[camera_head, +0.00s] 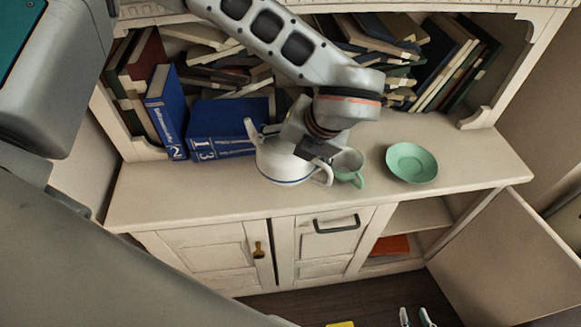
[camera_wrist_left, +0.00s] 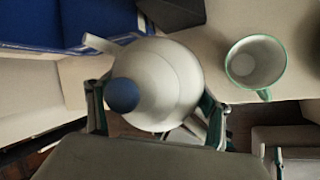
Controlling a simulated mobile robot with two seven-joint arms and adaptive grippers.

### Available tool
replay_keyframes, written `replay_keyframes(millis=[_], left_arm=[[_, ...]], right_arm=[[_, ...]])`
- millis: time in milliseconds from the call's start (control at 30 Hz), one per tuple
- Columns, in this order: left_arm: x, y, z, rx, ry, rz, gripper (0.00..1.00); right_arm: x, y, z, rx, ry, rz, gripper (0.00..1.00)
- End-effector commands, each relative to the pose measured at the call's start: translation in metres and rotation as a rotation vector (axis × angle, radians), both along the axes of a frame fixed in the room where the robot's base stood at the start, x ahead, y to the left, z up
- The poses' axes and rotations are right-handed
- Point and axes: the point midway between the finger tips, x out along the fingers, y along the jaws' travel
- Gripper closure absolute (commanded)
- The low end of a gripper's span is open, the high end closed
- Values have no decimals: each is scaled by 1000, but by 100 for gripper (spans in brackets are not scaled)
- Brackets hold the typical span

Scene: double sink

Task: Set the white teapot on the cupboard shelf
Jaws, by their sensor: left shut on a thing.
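The white teapot (camera_head: 280,164) has a blue-lined rim, its spout to the left and its handle to the right; it is at the countertop, and whether it touches cannot be told. My left gripper (camera_head: 314,152) is shut on it, with the fingers partly hidden. In the left wrist view the teapot (camera_wrist_left: 168,78), with a blue lid knob, sits between the finger sides. My right gripper (camera_head: 415,318) shows only its two fingertips at the bottom edge, apart, nothing between them. The cupboard shelf (camera_head: 428,213) shows inside the open right compartment below the countertop.
A pale green cup (camera_head: 347,167) stands close right of the teapot, and a green saucer (camera_head: 411,163) lies further right. Blue books (camera_head: 222,128) and other books fill the rack behind. The open cupboard door (camera_head: 500,255) swings out at right. An orange item (camera_head: 391,245) lies low in the compartment.

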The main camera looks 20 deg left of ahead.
Motion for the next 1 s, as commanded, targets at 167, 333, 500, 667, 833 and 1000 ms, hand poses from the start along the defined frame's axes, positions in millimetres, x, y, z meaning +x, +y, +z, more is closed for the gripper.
replay_keyframes(millis=[167,333,500,667,833,1000], left_arm=[[1,0,-8,0,-3,1,62],[0,0,-24,1,0,0,62],[0,0,-46,1,0,1,62],[1,0,-49,0,-3,1,62],[1,0,-50,0,-3,1,62],[0,0,-53,0,-1,0,5]], right_arm=[[2,0,1,-2,-4,0,75],[2,-1,0,-2,-4,0,75],[2,-1,-1,-2,-4,0,75],[3,-1,0,-3,-6,1,75],[3,-1,0,-3,-6,1,75],[3,-1,-1,-5,-6,0,75]])
